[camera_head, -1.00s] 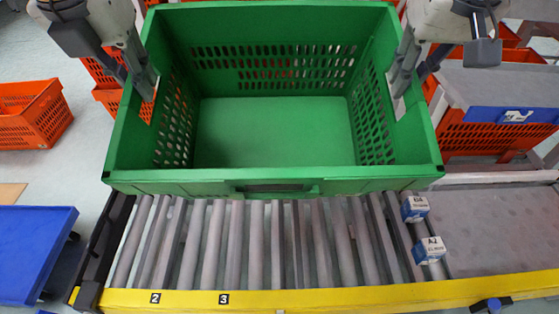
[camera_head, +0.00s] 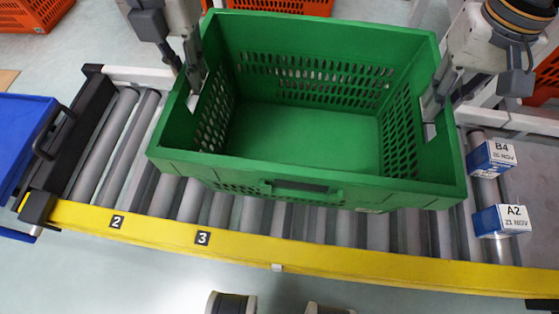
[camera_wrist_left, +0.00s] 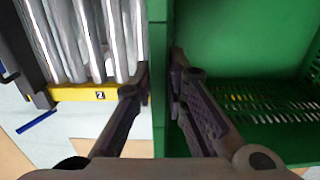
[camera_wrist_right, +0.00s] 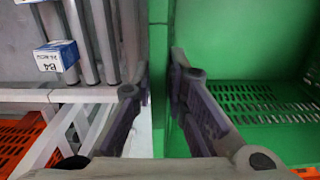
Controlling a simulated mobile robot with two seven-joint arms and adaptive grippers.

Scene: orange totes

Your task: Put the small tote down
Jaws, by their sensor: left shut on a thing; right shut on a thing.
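The small tote is an empty green crate (camera_head: 300,192) with slotted walls, seen over the roller conveyor (camera_head: 100,150) in the head view. I cannot tell whether its base touches the rollers. My left gripper (camera_head: 193,88) is shut on its left wall, with one finger inside and one outside. The left wrist view shows that green wall (camera_wrist_left: 180,30) between the fingers. My right gripper (camera_head: 432,115) is shut on its right wall in the same way. The right wrist view shows this wall (camera_wrist_right: 158,40) between the fingers.
A yellow rail (camera_head: 270,250) marked 2 and 3 runs along the conveyor's near edge. Two small boxes, B4 (camera_head: 490,157) and A2 (camera_head: 502,221), stand just right of the tote. Rollers at the left are bare. A blue tray (camera_head: 20,135) is at the far left.

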